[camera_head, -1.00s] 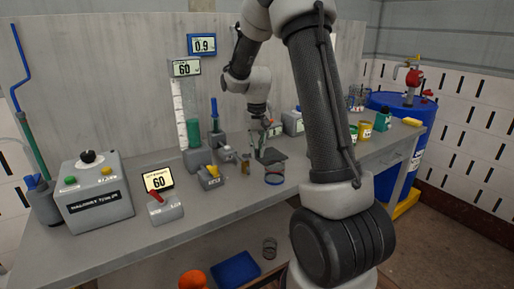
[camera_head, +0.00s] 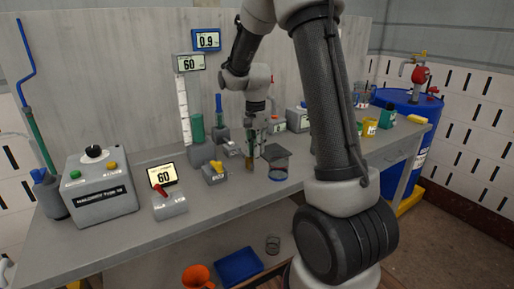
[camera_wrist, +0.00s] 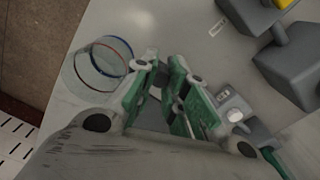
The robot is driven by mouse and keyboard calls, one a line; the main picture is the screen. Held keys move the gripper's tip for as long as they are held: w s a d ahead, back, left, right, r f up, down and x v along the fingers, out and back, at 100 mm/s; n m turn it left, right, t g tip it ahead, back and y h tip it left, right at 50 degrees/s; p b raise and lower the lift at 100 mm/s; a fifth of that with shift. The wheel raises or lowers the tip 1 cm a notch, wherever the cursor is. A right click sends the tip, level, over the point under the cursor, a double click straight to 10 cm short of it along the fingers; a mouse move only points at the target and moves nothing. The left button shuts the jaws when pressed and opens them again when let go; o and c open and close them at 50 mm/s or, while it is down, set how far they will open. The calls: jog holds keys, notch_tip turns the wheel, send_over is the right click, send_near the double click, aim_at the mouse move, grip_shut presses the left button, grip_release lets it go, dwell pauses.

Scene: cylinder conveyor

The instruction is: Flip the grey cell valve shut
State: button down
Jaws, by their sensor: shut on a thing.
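A small grey block with a pale lever, which looks like the grey cell valve (camera_head: 232,147), sits on the bench in front of the green cylinder. It seems to show in the wrist view as a pale block with a white knob (camera_wrist: 235,115), just right of my fingers. My gripper (camera_head: 251,161) points down beside it, on its right, near the bench top. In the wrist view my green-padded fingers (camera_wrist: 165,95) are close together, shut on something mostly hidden. A small brown piece (camera_head: 250,165) shows at the fingertips in the head view.
A glass beaker (camera_head: 278,173) stands right of my gripper and also shows in the wrist view (camera_wrist: 103,62). A yellow-lever valve (camera_head: 214,173) and a red-lever valve (camera_head: 169,202) stand to the left. The green cylinder (camera_head: 197,128) is behind.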

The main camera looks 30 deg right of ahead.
jog(key=shift+w, duration=0.1)
dwell(0.4)
jog(key=c, duration=1.4)
grip_release()
notch_tip(320, 180, up, 12)
jog(key=shift+r, duration=0.1)
